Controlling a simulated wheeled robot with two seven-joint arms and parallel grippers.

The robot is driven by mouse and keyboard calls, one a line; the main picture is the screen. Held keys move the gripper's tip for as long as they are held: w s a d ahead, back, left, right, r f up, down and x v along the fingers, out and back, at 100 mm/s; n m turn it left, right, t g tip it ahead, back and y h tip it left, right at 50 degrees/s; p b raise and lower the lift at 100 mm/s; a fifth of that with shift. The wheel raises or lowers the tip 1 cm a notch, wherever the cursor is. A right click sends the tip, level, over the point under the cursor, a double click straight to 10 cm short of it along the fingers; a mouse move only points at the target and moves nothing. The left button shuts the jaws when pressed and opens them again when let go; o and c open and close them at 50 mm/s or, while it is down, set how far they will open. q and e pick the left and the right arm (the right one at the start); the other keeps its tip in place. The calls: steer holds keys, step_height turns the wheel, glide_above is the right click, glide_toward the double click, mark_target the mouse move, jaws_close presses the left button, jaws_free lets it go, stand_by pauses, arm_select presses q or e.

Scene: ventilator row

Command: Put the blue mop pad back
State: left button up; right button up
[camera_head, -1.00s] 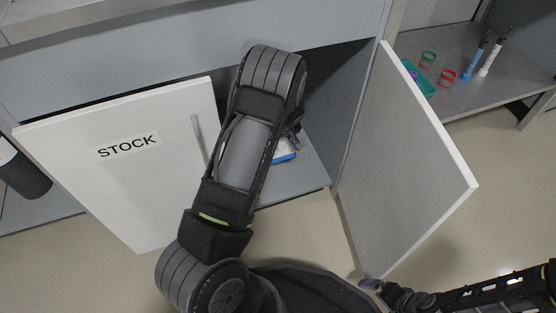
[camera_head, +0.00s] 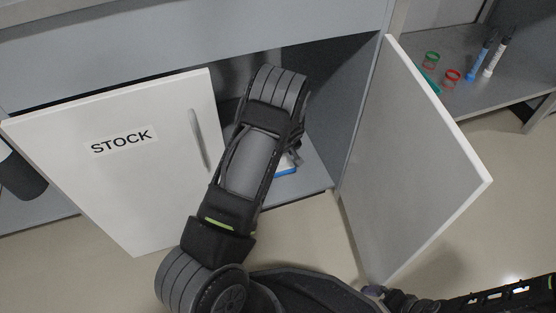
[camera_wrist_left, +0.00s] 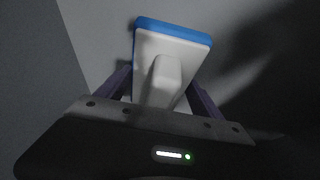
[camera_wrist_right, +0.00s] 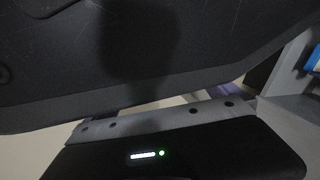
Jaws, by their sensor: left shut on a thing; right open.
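The blue mop pad (camera_wrist_left: 172,28) shows in the left wrist view as a blue layer along a white block with a raised grip. My left gripper (camera_wrist_left: 163,92) is shut on the white grip, with one finger on each side. In the head view, the pad's blue edge (camera_head: 285,171) shows inside the open cabinet, low near the floor's front edge. My left arm hides most of the pad and gripper there. My right gripper (camera_head: 375,291) is open and low beside the right door's bottom corner, mostly out of clear sight.
The STOCK door (camera_head: 120,170) stands open on the left with a handle, and the right door (camera_head: 415,160) stands open on the right. My left arm reaches between them. A shelf (camera_head: 455,98) at upper right holds rings and markers.

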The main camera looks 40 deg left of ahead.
arm_select(q)
step_height(320, 180, down, 3)
steer(key=shift+r+b, duration=0.2)
steer(key=shift+b, duration=0.2)
steer(key=o, duration=1.4)
steer(key=shift+f, duration=0.1)
steer(key=shift+o, duration=0.2)
